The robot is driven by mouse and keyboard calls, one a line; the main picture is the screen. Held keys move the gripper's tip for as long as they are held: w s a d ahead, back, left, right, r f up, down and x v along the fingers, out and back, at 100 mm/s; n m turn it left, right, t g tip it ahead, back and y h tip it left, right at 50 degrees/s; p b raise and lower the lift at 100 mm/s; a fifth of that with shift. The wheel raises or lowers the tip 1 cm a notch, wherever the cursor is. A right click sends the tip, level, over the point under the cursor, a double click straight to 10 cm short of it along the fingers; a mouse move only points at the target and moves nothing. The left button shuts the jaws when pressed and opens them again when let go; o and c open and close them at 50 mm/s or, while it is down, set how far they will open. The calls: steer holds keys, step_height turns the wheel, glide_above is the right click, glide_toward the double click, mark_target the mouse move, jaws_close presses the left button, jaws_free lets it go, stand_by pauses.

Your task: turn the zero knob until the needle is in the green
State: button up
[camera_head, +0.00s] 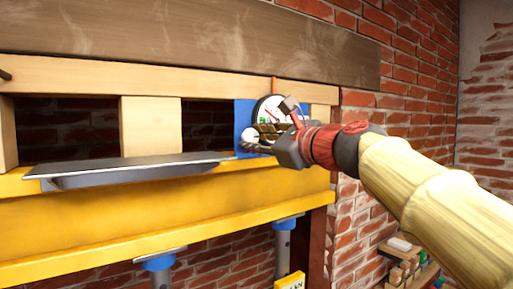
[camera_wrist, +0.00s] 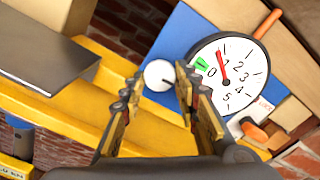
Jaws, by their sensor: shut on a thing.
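The round white gauge (camera_wrist: 240,88) is mounted on a blue board (camera_wrist: 190,32); it also shows in the head view (camera_head: 265,107), partly hidden by my gripper. Its red needle (camera_wrist: 222,62) points near the 1, clear of the green zone (camera_wrist: 203,63) by the 0. The round white zero knob (camera_wrist: 159,74), with a dark mark on its face, sits left of the gauge. My gripper (camera_wrist: 158,77) is shut on the knob, one finger on each side. In the head view my gripper (camera_head: 262,138) reaches the board from the right and covers part of the knob.
A grey metal tray or plate (camera_head: 140,165) lies on the yellow beam (camera_head: 170,220), left of the board. A dark wooden beam (camera_head: 210,35) runs above. An orange-handled part (camera_wrist: 262,133) is below the gauge. Wooden blocks (camera_head: 405,268) stand at lower right.

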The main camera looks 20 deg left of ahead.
steer(key=n+b, duration=0.3)
steer(key=n, duration=0.3)
steer(key=shift+n, duration=0.3)
stand_by(0.4)
steer(key=o, duration=1.1)
steer(key=shift+o, duration=0.3)
steer(key=v, duration=1.2)
